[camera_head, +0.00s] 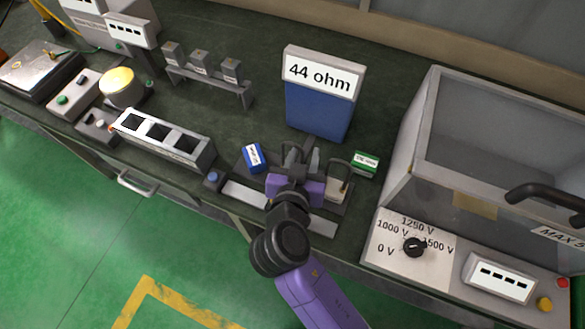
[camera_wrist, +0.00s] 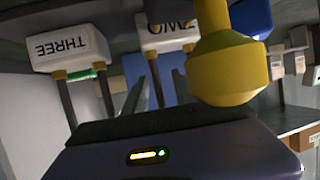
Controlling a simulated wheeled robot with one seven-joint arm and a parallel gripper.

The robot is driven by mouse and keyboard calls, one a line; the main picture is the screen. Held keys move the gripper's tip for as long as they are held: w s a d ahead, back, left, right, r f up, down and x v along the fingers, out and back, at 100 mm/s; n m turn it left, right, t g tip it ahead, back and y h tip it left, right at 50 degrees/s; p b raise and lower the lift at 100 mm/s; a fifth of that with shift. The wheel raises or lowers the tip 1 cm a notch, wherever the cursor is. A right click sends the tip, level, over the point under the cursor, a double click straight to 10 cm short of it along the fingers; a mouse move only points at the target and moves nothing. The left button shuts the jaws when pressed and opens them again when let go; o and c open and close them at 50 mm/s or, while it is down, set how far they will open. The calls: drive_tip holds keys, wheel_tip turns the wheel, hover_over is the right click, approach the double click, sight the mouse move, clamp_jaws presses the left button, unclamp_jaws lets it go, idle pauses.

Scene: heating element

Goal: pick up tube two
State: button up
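In the head view my gripper (camera_head: 302,150) is over the dark holder area in front of the blue 44 ohm box. Its grey fingers stand apart, with nothing clearly held. In the wrist view, which looks inverted, tube two (camera_wrist: 168,38) has a pale base with an upside-down TWO label and two dark legs. Its legs come close to my gripper's fingers (camera_wrist: 148,97); I cannot tell if they touch. A similar base marked THREE (camera_wrist: 70,48) is left of it. In the head view a dark looped tube on a pale base (camera_head: 338,190) stands right of my gripper; its label is unreadable.
The 44 ohm box (camera_head: 320,105) stands just beyond my gripper. A blue labelled block (camera_head: 254,157) is left, a green one (camera_head: 365,163) right. A grey chamber with a voltage dial (camera_head: 414,247) is at right. A large yellow object (camera_wrist: 225,65) is close in the wrist view.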

clamp_jaws()
idle(1.4)
